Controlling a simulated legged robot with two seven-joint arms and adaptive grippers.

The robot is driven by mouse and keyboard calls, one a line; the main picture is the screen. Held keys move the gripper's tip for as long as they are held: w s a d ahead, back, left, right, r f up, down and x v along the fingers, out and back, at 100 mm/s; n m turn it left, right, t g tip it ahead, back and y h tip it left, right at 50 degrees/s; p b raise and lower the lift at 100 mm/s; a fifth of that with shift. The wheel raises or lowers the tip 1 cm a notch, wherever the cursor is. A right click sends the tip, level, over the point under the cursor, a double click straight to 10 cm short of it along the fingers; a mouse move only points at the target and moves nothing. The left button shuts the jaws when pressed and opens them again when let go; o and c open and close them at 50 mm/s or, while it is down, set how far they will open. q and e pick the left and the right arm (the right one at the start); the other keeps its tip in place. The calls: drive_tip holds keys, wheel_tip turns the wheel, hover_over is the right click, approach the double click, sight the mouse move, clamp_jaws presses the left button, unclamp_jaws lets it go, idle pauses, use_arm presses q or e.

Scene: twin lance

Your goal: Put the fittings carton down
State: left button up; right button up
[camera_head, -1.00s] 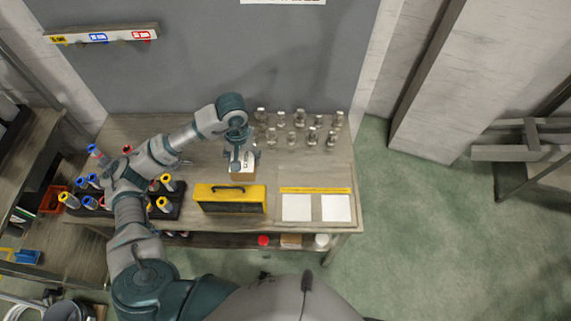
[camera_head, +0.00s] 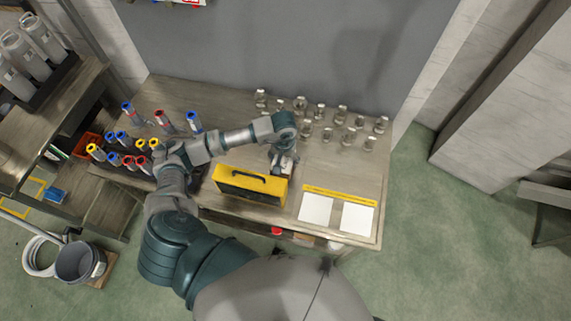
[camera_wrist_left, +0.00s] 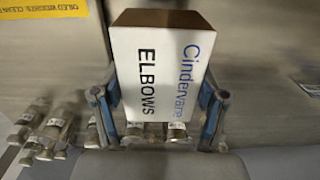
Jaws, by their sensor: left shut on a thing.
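The fittings carton (camera_wrist_left: 160,70), a white box with a brown face, reads "Cindervane" and "ELBOWS" in the left wrist view. My left gripper (camera_wrist_left: 156,105) is shut on it, with a blue-grey finger on each side. In the head view my left gripper (camera_head: 284,165) is over the bench (camera_head: 235,110), just behind the right end of the yellow toolbox. There the carton is mostly hidden by the gripper and toolbox, and I cannot tell whether it touches the bench. My right gripper is not in view.
The yellow and black toolbox (camera_head: 250,186) stands at the bench's front edge. Two white sheets (camera_head: 335,212) under a yellow strip (camera_head: 340,195) lie to its right. Several metal fittings (camera_head: 320,118) stand along the back. Several tubes with coloured ends (camera_head: 125,150) stand at the left.

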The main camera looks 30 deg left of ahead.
sight(284, 165)
use_arm(q)
wheel_tip(284, 165, down, 4)
drive_tip(key=shift+d+r, duration=0.1)
drive_tip(key=shift+r, duration=0.15)
drive_tip(key=shift+a+f, duration=0.15)
drive_tip(key=shift+a, duration=0.15)
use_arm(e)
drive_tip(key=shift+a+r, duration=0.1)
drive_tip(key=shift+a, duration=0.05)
use_arm(q)
drive_tip(key=o, duration=1.4)
drive_tip(key=shift+d, duration=0.2)
